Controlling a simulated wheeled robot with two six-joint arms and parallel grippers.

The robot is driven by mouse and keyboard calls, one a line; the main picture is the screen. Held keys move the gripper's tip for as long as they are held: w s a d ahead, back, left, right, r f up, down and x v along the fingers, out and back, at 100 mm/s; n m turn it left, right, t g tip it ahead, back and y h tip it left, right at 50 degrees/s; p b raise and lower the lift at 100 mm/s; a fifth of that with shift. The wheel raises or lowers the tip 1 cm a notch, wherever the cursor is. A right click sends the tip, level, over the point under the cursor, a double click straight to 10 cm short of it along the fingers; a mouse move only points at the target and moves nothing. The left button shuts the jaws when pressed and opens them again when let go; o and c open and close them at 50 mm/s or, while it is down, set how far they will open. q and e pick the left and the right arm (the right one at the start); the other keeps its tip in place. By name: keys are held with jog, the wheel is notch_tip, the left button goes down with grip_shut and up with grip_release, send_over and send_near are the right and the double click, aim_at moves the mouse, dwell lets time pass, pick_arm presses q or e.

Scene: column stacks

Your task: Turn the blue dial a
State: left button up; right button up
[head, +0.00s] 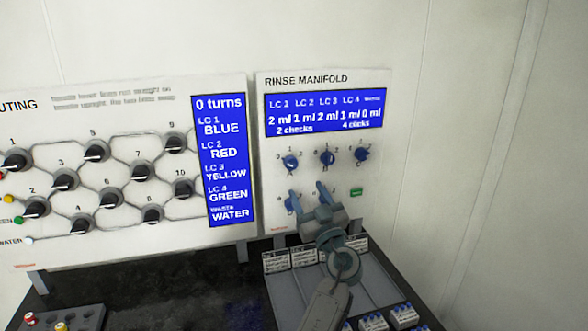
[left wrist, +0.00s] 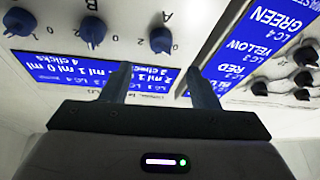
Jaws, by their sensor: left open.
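The blue dial A (head: 290,163) is the left one in the top row of the rinse manifold panel (head: 375,205). My left gripper (head: 307,191) is open and empty, in front of the panel below dial A. Its two fingers also show in the left wrist view (left wrist: 160,77), apart from the dial. The gripper hides part of the lower dial row. My right gripper is not in view.
Dial B (head: 327,158) and another blue dial (head: 362,153) stand right of A. A blue display (head: 325,113) is above them. A green button (head: 356,192) is at the lower right. The routing panel (head: 125,120) with several black knobs stands left. Trays lie below.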

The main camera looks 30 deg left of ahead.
aim_at(294, 168)
pick_arm(q)
jog(key=p+x, duration=0.4)
jog(key=x, duration=0.3)
jog(key=shift+w+a+r, duration=0.15)
jog(key=shift+a+r, duration=0.15)
jog(key=shift+w+a+r+p, duration=0.15)
jog(key=shift+w+a+p, duration=0.1)
jog(key=shift+a+p, duration=0.2)
jog(key=shift+c, duration=0.4)
